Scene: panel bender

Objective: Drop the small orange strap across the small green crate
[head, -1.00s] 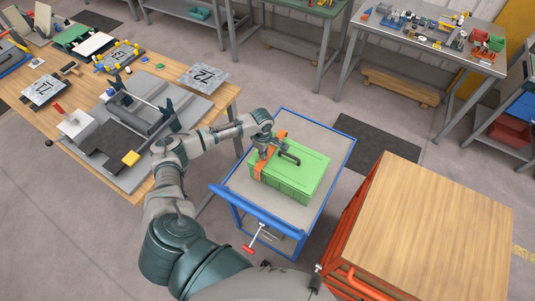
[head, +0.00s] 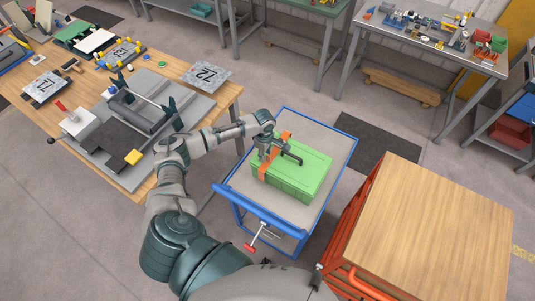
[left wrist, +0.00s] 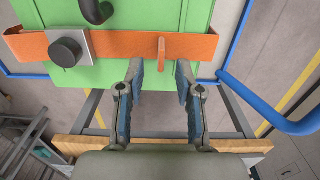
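The small green crate (head: 305,181) stands on the blue-framed trolley, with a black handle on its lid. The small orange strap (head: 263,171) lies across the crate's lid near its left end. In the left wrist view the strap (left wrist: 125,46) spans the green crate (left wrist: 135,17), with a grey plate and black knob at left and a small upright orange tab. My left gripper (left wrist: 158,75) is open, its two fingers apart on either side of the tab's line; contact cannot be told. In the head view my left gripper (head: 266,150) is over the strap. My right gripper is not in view.
The trolley (head: 338,172) has a grey top with free room around the crate and a blue push bar in front. A wooden-topped orange cabinet (head: 430,220) stands close at right. A cluttered wooden workbench (head: 215,105) stands at left.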

